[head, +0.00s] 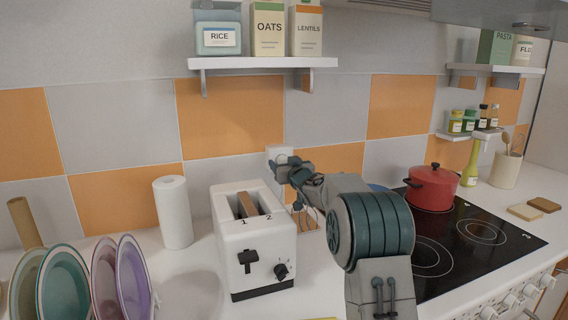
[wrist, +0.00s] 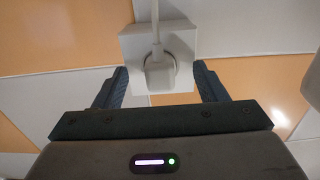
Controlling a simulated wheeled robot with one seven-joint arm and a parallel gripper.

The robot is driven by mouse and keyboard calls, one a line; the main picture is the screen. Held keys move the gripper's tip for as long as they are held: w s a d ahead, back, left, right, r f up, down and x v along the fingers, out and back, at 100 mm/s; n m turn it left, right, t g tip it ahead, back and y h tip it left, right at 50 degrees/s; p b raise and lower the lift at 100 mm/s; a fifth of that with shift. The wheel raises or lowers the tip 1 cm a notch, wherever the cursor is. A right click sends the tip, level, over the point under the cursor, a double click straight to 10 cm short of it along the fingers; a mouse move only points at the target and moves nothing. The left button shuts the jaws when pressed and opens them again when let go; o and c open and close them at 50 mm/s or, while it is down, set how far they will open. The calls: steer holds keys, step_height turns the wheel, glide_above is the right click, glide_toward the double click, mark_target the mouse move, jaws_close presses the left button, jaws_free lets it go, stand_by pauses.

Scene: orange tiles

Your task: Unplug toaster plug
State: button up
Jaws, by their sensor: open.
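The white toaster (head: 245,240) stands on the counter, with bread in its slot. A white wall outlet (head: 279,153) is on the tiled wall behind it. In the wrist view the white plug (wrist: 160,72) sits in the outlet plate (wrist: 186,46), with its cord running up in the picture. My gripper (wrist: 160,83) is open, with one finger on each side of the plug and a visible gap to it. In the head view my gripper (head: 294,168) is at the outlet, and my arm hides part of the wall and counter.
A paper towel roll (head: 173,212) and a rack of plates (head: 100,278) stand left of the toaster. A red pot (head: 432,187) sits on the black stove (head: 470,245) to the right. A shelf (head: 262,62) with canisters hangs above the outlet.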

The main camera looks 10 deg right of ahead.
jaws_close()
steer(key=s+d+b, duration=0.1)
steer(key=s+b, duration=0.2)
steer(key=s, duration=0.3)
stand_by(1.2)
steer(key=shift+d, duration=0.1)
